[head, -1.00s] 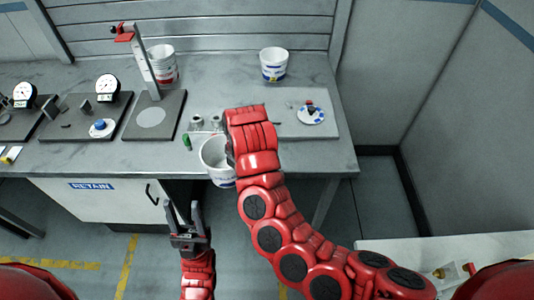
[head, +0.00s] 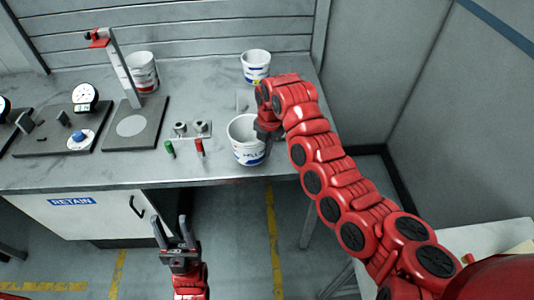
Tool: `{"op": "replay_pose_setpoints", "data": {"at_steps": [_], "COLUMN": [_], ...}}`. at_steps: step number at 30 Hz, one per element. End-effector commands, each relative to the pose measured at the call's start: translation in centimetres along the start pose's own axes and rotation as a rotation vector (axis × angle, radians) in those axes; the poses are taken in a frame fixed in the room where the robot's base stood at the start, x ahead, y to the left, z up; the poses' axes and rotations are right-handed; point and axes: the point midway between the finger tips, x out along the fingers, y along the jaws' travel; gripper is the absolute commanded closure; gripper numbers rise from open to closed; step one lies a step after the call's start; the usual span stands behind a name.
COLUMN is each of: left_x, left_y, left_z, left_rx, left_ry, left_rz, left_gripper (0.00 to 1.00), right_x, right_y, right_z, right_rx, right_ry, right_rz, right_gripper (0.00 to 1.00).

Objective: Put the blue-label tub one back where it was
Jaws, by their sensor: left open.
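A white tub with blue lettering (head: 247,152) is at the bench's front, right of the small posts. My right gripper (head: 266,138) is at the tub's right side and appears shut on its wall; the fingertips are partly hidden. I cannot tell whether the tub touches the bench. A second white tub with a blue label (head: 256,75) stands upright at the back, with a bit of yellow on it. A white tub with a red label (head: 146,84) stands at the back left. My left gripper (head: 172,222) is open and empty, in front of the bench.
A stand with a red-topped post (head: 130,124) is left of the tubs. A dial gauge plate (head: 62,138) lies farther left. A small rack with posts (head: 199,131) and red and green pieces sits beside the held tub. My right arm covers the bench's right end.

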Motion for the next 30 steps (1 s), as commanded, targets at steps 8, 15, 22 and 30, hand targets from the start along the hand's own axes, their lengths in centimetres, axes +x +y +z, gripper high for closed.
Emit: {"op": "replay_pose_setpoints", "data": {"at_steps": [8, 15, 22, 30], "left_x": [2.6, 2.3, 2.2, 2.2], "left_y": [-0.1, -0.1, -0.1, -0.1], "left_z": [-0.5, -0.4, -0.4, -0.4], "left_rx": [0.0, 0.0, 0.0, 0.0], "left_ry": [0.0, 0.0, 0.0, 0.0], "left_rz": [0.0, 0.0, 0.0, 0.0], "left_gripper": [0.5, 0.5, 0.5, 0.5], "right_x": [3.0, 3.5, 3.8, 3.8], "right_y": [-0.4, -0.4, -0.4, -0.4], "right_z": [0.3, 0.5, 0.4, 0.4], "right_rx": [0.001, 0.002, 0.001, 0.001], "right_ry": [0.001, -0.003, -0.002, -0.002], "right_rz": [0.0, 0.003, 0.002, 0.002], "right_gripper": [1.0, 1.0, 0.81, 0.67]}}
